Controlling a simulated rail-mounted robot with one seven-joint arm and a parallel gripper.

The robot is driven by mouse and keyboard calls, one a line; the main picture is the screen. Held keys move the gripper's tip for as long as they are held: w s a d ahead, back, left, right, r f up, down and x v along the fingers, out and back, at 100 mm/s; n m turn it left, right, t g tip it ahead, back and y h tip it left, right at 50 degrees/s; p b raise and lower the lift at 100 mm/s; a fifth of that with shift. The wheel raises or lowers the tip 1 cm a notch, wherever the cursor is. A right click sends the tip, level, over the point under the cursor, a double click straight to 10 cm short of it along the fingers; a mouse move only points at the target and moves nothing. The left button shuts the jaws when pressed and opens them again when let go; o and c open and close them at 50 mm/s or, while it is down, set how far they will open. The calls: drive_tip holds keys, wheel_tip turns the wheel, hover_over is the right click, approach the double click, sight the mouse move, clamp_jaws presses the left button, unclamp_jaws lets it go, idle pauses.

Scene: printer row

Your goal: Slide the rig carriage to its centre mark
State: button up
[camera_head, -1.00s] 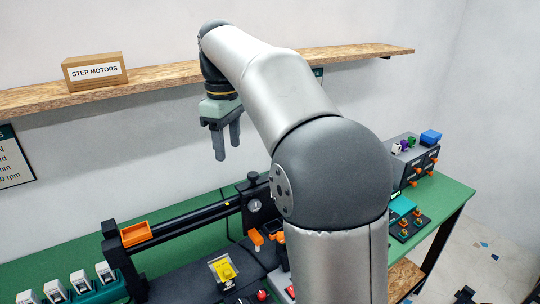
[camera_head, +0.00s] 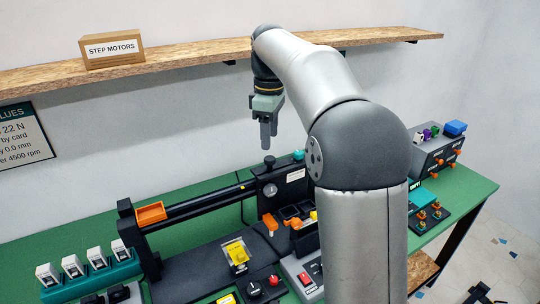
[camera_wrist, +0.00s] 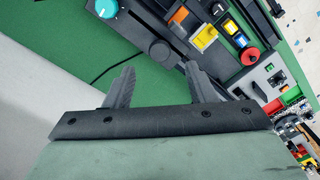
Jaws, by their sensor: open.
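The rig is a long black rail (camera_head: 205,202) running across the green bench. Its carriage appears to be the black block with a round dial (camera_head: 270,188) and a top knob, near the rail's right end. A small yellow mark (camera_head: 241,187) shows on the rail left of the block; I cannot tell whether it is the centre mark. My gripper (camera_head: 268,143) is open and empty, seen nearly edge-on above the block and apart from it. In the wrist view its two fingers (camera_wrist: 163,82) are spread, with the black knob (camera_wrist: 160,52) beyond and between them.
An orange tray (camera_head: 151,213) sits at the rail's left end. A teal knob (camera_head: 298,154) stands behind the block. In front are a yellow part (camera_head: 237,253), orange pieces and a red button (camera_head: 273,280). A wooden shelf (camera_head: 190,54) runs along the wall above.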

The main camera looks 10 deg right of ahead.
sight(269, 158)
wheel_tip(269, 158, down, 6)
drive_tip(key=shift+f, duration=0.1)
clamp_jaws()
